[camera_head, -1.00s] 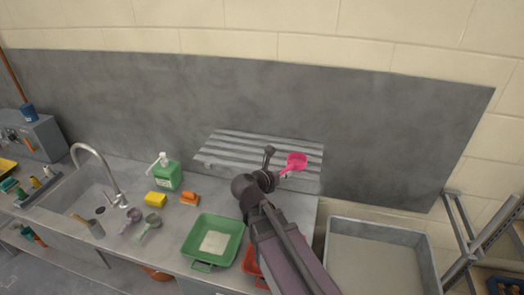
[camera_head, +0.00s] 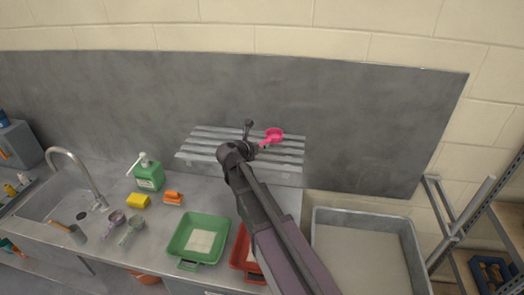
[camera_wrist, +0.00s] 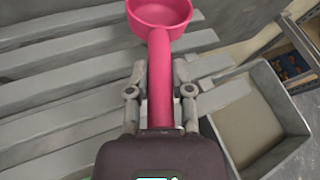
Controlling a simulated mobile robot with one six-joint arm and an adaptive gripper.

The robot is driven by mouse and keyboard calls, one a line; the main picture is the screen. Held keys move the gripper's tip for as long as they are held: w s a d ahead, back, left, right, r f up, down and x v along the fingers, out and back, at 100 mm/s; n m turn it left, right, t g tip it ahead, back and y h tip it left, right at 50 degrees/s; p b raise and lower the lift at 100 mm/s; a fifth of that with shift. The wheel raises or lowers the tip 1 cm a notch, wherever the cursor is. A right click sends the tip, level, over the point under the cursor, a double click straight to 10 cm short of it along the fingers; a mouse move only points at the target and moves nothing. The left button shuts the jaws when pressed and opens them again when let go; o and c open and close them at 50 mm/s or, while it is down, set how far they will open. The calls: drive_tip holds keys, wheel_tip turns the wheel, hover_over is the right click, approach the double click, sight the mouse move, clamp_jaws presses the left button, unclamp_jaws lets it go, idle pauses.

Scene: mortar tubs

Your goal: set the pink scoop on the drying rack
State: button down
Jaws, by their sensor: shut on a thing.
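The pink scoop (camera_head: 273,134) is held by its handle in my gripper (camera_head: 259,146), with its bowl pointing away to the upper right. In the wrist view the pink scoop (camera_wrist: 160,50) runs up the middle, its handle between the two fingers of my gripper (camera_wrist: 160,92). The drying rack (camera_head: 200,148) is a grey slatted shelf against the dark wall panel, behind the counter. The scoop shows over the rack's right part. In the wrist view the slats of the rack (camera_wrist: 60,60) lie behind the scoop; I cannot tell whether they touch.
A green tub (camera_head: 180,240) and a red tub (camera_head: 240,262) stand on the counter's front. A green soap bottle (camera_head: 149,175), yellow sponge (camera_head: 138,201) and orange brush (camera_head: 173,198) are left of the rack. A large grey basin (camera_head: 365,215) is at the right.

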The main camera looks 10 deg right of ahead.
sight(261, 156)
drive_tip(key=shift+w, duration=0.75)
drive_tip(key=shift+w+f, duration=0.1)
drive_tip(key=shift+w, duration=0.25)
drive_tip(key=shift+w+f+b, duration=0.3)
drive_tip(key=shift+f+b, duration=0.3)
drive_tip(key=shift+b, duration=0.05)
drive_tip(key=shift+f+b, duration=1.2)
drive_tip(key=shift+b, duration=0.05)
drive_tip(key=shift+f, duration=0.1)
drive_tip(key=c, duration=0.5)
unclamp_jaws()
